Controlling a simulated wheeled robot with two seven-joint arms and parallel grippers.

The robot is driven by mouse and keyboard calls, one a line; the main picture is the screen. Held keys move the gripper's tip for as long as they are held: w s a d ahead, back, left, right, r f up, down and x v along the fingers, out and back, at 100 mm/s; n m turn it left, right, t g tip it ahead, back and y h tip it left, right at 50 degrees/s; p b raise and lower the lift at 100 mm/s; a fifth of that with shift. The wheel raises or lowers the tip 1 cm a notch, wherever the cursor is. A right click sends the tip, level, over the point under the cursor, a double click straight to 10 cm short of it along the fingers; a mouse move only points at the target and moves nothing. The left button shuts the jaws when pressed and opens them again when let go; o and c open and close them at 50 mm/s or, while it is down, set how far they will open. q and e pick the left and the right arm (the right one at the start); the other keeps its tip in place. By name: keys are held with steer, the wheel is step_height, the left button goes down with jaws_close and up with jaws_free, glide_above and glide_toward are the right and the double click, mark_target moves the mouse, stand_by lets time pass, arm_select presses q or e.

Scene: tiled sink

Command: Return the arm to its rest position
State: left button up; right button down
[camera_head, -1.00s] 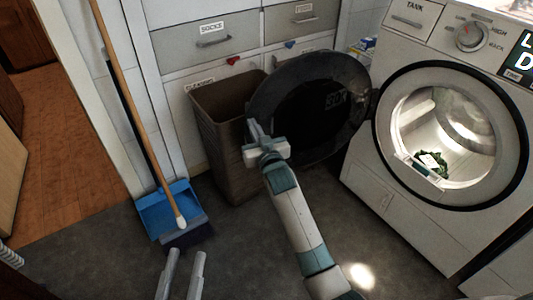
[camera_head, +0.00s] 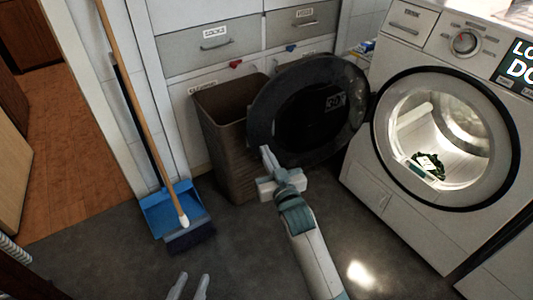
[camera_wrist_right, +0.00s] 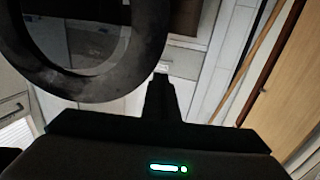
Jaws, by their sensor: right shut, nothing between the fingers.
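My right gripper (camera_head: 266,152) is shut and empty, held above the floor in front of the open washer door (camera_head: 262,120). In the right wrist view its closed fingers (camera_wrist_right: 161,84) point ahead, with the round door rim (camera_wrist_right: 152,60) close beside them. My right arm comes up from the bottom of the head view. My left gripper (camera_head: 189,285) shows only its two finger ends at the bottom edge. They stand apart with nothing seen between them.
The washer (camera_head: 405,205) stands at right with a green item (camera_head: 432,164) in its drum. A brown bin (camera_head: 228,160) stands behind the door. A blue dustpan (camera_head: 158,215) and broom (camera_head: 140,95) lean at left. Dark floor (camera_head: 120,265) is clear in front.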

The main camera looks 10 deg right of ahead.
stand_by(0.5)
